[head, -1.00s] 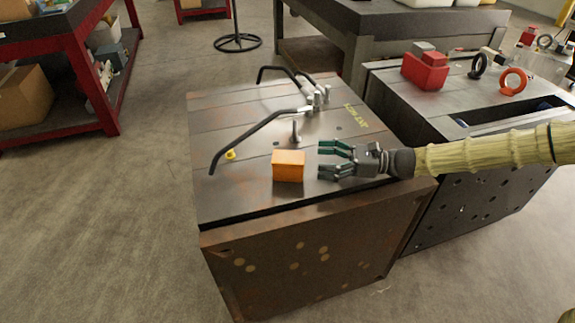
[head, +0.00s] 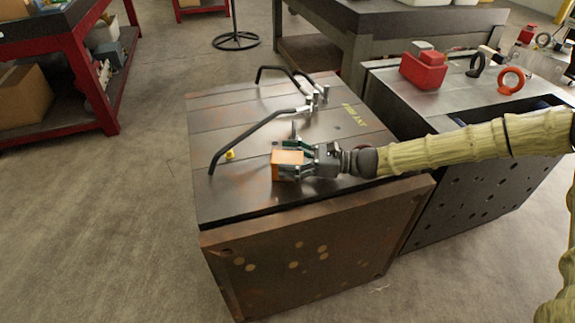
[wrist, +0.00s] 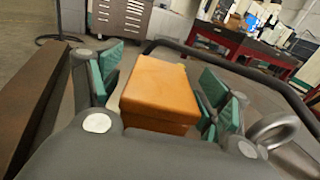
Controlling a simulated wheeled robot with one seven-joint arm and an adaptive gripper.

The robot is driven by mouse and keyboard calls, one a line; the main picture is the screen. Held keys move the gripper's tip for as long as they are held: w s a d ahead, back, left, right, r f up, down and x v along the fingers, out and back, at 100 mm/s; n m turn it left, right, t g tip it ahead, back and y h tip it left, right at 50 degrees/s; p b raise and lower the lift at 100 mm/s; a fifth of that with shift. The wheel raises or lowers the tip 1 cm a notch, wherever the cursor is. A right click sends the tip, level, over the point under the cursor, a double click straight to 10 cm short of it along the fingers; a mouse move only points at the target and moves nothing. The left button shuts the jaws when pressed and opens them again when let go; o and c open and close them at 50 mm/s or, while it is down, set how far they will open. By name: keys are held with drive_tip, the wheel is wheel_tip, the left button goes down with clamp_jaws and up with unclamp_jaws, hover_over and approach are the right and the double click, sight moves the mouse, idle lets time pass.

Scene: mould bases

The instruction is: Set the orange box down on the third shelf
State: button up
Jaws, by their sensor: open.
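The orange box (head: 287,165) sits on the flat top of a mould base (head: 235,195), near its front edge. My gripper (head: 291,160) has come in from the right and has its fingers around the box. In the wrist view the orange box (wrist: 160,92) lies between the green finger pads of my gripper (wrist: 158,85), with a visible gap at least on its left side. The jaws are open. I cannot tell which shelf in view is the third shelf.
Black clamp bars (head: 245,138) and a small yellow knob (head: 230,155) lie left of and behind the box. A second base with a red block (head: 423,72) stands right. A red shelf rack (head: 85,80) stands at far left, with clear floor between.

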drive_tip(key=shift+r, duration=0.1)
drive_tip(key=c, duration=1.5)
